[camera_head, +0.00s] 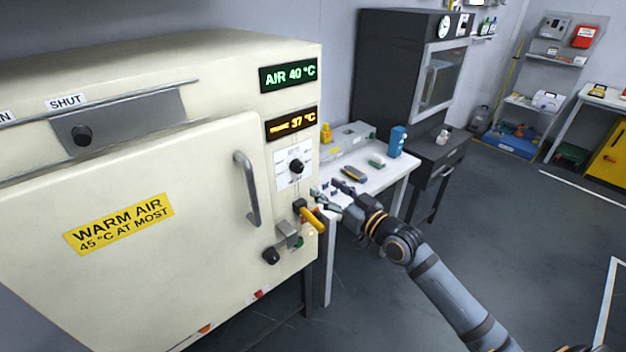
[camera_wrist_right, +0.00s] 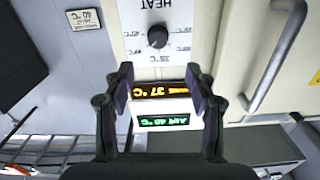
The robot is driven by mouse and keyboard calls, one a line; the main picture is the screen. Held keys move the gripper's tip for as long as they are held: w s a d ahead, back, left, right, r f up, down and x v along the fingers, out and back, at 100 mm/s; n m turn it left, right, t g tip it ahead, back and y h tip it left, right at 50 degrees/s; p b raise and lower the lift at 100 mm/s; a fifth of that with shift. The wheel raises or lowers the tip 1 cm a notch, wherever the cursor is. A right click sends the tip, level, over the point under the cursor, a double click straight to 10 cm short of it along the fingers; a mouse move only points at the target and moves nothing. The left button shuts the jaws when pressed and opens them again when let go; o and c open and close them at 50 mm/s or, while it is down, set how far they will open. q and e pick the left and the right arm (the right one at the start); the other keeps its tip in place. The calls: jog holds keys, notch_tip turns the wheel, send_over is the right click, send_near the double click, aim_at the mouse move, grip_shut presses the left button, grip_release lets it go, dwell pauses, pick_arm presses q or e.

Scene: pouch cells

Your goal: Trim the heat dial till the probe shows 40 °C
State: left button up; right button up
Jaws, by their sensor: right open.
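The heat dial is a black knob (camera_head: 296,166) on a white scale plate at the right of the cream oven's front. In the right wrist view the dial (camera_wrist_right: 157,37) shows upside down under the word HEAT. The orange display (camera_head: 292,123) reads 37 °C, its first word too small to read. The green display (camera_head: 288,75) above it reads AIR 40 °C. My right gripper (camera_head: 328,195) is just right of and below the dial. In the right wrist view the right gripper (camera_wrist_right: 163,78) is open and empty, its fingers apart, with the dial beyond the fingertips. My left gripper is out of view.
The oven door has a grey handle (camera_head: 247,188). A yellow-orange lever (camera_head: 313,218) and a black knob (camera_head: 271,256) sit below the dial. A white table (camera_head: 385,182) with small items stands behind my right gripper. The grey floor (camera_head: 500,235) at right is clear.

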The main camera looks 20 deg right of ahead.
aim_at(300, 169)
jog(key=x, duration=0.9)
jog(key=shift+w+f, duration=0.1)
jog(key=shift+w, duration=0.3)
jog(key=shift+w+a+f, duration=0.1)
jog(key=shift+w, duration=0.4)
jog(key=c, duration=1.1)
jog(key=shift+c, duration=0.2)
